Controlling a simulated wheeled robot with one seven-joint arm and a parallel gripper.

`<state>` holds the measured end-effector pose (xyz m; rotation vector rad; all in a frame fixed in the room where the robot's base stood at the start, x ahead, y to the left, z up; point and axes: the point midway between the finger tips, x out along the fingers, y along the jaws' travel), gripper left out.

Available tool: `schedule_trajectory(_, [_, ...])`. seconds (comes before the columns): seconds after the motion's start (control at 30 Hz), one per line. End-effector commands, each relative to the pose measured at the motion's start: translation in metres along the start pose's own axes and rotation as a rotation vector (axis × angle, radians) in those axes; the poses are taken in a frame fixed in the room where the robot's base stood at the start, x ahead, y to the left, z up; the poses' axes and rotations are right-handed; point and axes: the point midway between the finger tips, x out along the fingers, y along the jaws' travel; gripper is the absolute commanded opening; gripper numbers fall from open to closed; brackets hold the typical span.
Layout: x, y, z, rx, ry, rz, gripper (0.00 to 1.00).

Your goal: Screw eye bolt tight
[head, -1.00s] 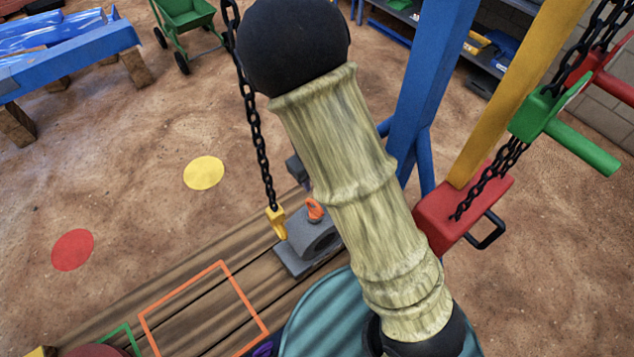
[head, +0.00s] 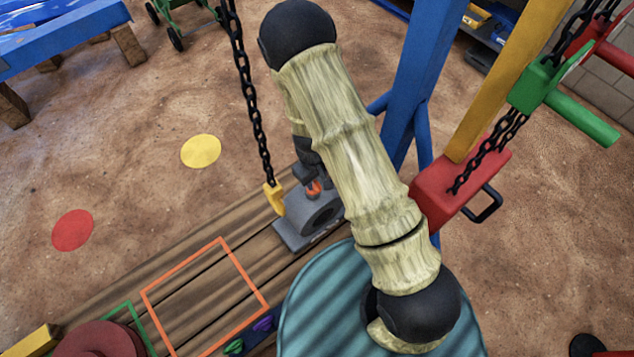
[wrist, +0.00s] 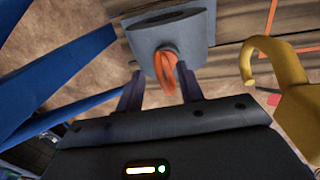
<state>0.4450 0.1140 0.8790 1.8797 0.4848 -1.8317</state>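The orange eye bolt (head: 312,189) stands in the top of a grey block with a round bore (head: 322,214), on a wooden deck. In the wrist view the eye bolt (wrist: 166,70) sticks out of the grey block (wrist: 168,38) toward me. My gripper (wrist: 160,88) has its two dark fingers apart, one on each side of the eye bolt, with visible gaps. In the head view my arm hides most of my gripper. Whether the bolt's base is flush with the block is hidden.
A yellow hook (head: 274,197) on a black chain (head: 254,110) hangs close left of the block; it also shows in the wrist view (wrist: 285,75). An orange square outline (head: 180,318) marks bare deck.

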Motion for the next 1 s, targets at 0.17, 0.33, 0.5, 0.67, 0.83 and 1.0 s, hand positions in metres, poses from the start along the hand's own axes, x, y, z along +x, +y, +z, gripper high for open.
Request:
schedule_trajectory(0.17, [0.024, 0.000, 0.000, 0.001, -0.002, -0.001, 0.37])
schedule_trajectory(0.33, [0.033, 0.000, 0.000, -0.001, -0.001, -0.001, 0.37])
schedule_trajectory(0.5, [0.034, 0.000, 0.000, -0.001, 0.000, 0.000, 0.37])
schedule_trajectory(0.67, [0.034, 0.000, 0.000, -0.001, 0.000, 0.000, 0.24])
schedule_trajectory(0.83, [0.034, 0.000, 0.000, -0.001, 0.000, 0.000, 0.00])
schedule_trajectory(1.0, [0.033, -0.001, 0.000, 0.018, -0.002, 0.000, 0.00])
